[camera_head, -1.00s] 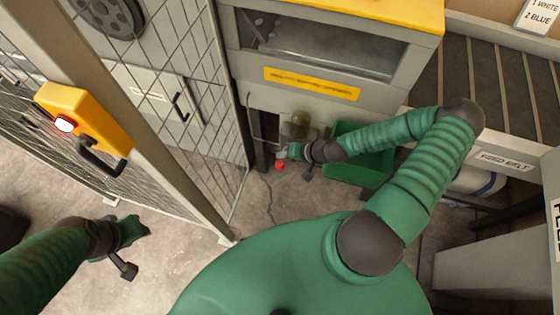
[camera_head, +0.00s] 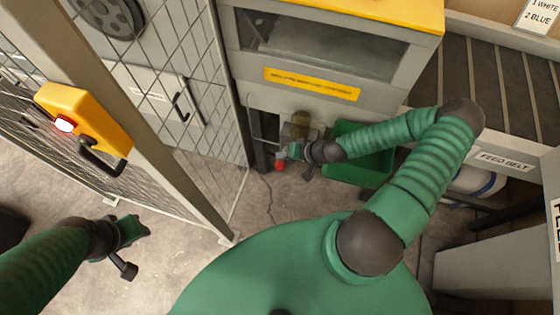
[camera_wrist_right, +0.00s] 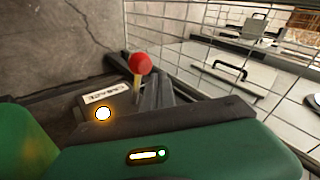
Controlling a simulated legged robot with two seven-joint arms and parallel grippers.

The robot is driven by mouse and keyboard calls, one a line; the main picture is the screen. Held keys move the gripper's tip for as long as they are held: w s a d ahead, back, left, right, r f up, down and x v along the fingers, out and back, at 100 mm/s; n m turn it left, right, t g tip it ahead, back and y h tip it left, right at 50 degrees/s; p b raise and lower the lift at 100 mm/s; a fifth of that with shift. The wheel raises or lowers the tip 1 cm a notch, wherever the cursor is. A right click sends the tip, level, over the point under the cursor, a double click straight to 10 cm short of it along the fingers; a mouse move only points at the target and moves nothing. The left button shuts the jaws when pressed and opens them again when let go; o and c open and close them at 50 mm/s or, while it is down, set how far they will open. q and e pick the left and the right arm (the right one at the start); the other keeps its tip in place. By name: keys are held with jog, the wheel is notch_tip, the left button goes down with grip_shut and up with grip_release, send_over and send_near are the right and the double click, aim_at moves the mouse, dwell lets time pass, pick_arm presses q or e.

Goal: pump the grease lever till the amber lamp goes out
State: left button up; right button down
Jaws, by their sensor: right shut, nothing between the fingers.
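The grease lever's red ball knob (camera_head: 280,166) shows low in front of the machine cabinet. In the right wrist view the same red knob (camera_wrist_right: 140,63) sits on a short pale stem beside a grey block. The amber lamp (camera_wrist_right: 103,113) is lit, with a white core and orange glow, next to a small white label (camera_wrist_right: 103,94). My right gripper (camera_head: 284,153) is shut and empty right by the knob; whether it touches the lever I cannot tell. My left gripper (camera_head: 138,229) hangs above the floor at lower left, away from the lever; its fingers are unclear.
A green bin (camera_head: 345,170) stands behind my right forearm. A mesh fence and its post (camera_head: 150,150), with a yellow latch box (camera_head: 85,118), stand to the left. The feed belt (camera_head: 490,90) is at right. Cracked concrete floor (camera_head: 262,200) is open below the knob.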

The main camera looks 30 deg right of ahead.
aim_at(283, 167)
dwell(0.3)
jog(key=shift+s+a+f, duration=0.1)
jog(key=shift+a+f, duration=0.05)
jog(key=shift+f, duration=0.15)
jog(key=shift+s+a+f+b, duration=0.15)
jog(key=shift+a+f+b, duration=0.05)
jog(key=shift+f+b, duration=0.6)
jog(key=shift+s+a+f+b, duration=0.15)
jog(key=shift+f+b, duration=0.5)
jog(key=shift+f, duration=0.3)
jog(key=shift+s+a+f+b, duration=0.15)
jog(key=shift+a+f+b, duration=0.05)
jog(key=shift+f+b, duration=0.6)
dwell(2.3)
dwell(0.5)
jog(key=shift+w+d+r+p, duration=0.15)
jog(key=shift+d+r+p, duration=0.05)
jog(key=shift+r+p, duration=0.6)
jog(key=shift+w+d+r+p, duration=0.15)
jog(key=shift+d+r+p, duration=0.05)
jog(key=shift+r+p, duration=0.5)
jog(key=shift+w+d+r+p, duration=0.15)
jog(key=shift+d+r+p, duration=0.05)
jog(key=shift+r+p, duration=0.6)
jog(key=shift+w+d+r+p, duration=0.1)
jog(key=shift+r+p, duration=0.25)
jog(key=shift+r, duration=0.3)
